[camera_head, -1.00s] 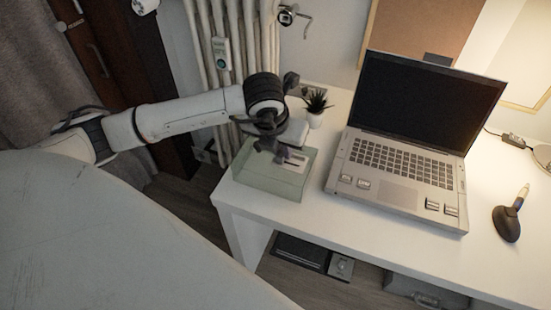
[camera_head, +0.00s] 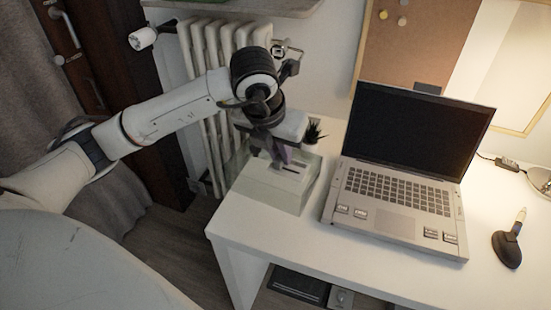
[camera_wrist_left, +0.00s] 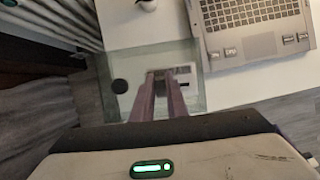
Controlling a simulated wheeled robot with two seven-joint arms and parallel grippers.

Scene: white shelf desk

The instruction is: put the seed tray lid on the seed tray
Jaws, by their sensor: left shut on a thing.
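The seed tray lid (camera_head: 270,193) is a clear, pale green box shape at the left end of the white desk. My left gripper (camera_head: 280,160) points down onto its top and is shut on it. In the left wrist view the two fingers (camera_wrist_left: 167,76) meet at a pale slotted part on top of the lid (camera_wrist_left: 130,62). The lid looks level. I cannot make out the seed tray as a separate thing, and cannot tell how far the lid's lower rim is from the desk. My right gripper is not in view.
An open laptop (camera_head: 400,190) stands close to the right of the lid. A pen holder (camera_head: 507,247) is at the far right. The desk's left edge (camera_head: 225,238) is near, with a radiator (camera_head: 212,45) behind.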

